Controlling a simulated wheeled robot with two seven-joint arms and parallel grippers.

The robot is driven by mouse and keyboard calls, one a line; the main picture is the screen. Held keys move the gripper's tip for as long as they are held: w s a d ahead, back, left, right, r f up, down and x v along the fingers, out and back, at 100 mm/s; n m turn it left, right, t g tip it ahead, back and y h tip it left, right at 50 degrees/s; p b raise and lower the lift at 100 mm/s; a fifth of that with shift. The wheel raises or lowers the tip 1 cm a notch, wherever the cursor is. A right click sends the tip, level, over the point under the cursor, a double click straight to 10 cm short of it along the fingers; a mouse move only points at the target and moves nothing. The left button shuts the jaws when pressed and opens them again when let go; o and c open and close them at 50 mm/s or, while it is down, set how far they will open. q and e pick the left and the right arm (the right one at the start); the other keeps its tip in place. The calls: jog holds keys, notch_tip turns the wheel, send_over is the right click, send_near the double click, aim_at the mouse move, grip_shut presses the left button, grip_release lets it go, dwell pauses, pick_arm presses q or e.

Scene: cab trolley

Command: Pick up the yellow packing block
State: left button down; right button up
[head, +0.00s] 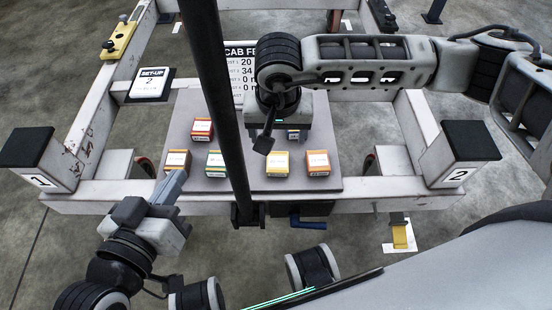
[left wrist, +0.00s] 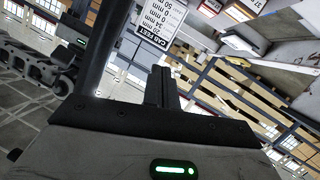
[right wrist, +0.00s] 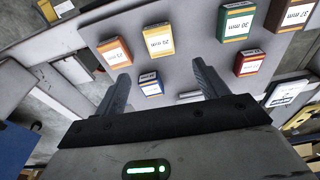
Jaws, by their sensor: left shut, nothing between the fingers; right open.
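The yellow packing block (head: 277,164) stands in the front row on the grey board, between the green and orange blocks; the right wrist view shows it too (right wrist: 158,40), with a white label. My right gripper (head: 284,138) is open and empty above the board, behind the yellow block in the head view. In the right wrist view the yellow block lies beyond the fingertips (right wrist: 161,70). My left gripper (head: 179,178) is shut and empty at the board's front left, near the brown block; its closed fingers show in the left wrist view (left wrist: 163,75).
The grey board (head: 258,184) also carries an orange block (head: 317,163), a green block (head: 215,163), a brown block (head: 177,162), a red block (head: 202,129) and a blue block (right wrist: 150,85). A dark post (head: 222,100) crosses the view. Black-capped posts marked 1 and 2 flank the frame.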

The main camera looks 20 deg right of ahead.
jog(key=b, duration=0.1)
send_over(278, 162)
jog(key=f, duration=0.6)
jog(key=shift+s+a, duration=0.1)
jog(key=shift+s, duration=0.15)
notch_tip(278, 162, down, 5)
jog(key=b, duration=0.2)
jog(key=shift+w+b, duration=0.15)
jog(key=shift+b, duration=0.15)
jog(key=shift+f, duration=0.1)
pick_arm(q)
jog(key=shift+w+d+r+n+t+h, duration=0.2)
jog(key=shift+d+r+n+t+h, duration=0.3)
jog(key=shift+r+n+h, duration=0.2)
pick_arm(e)
jog(key=c, duration=1.1)
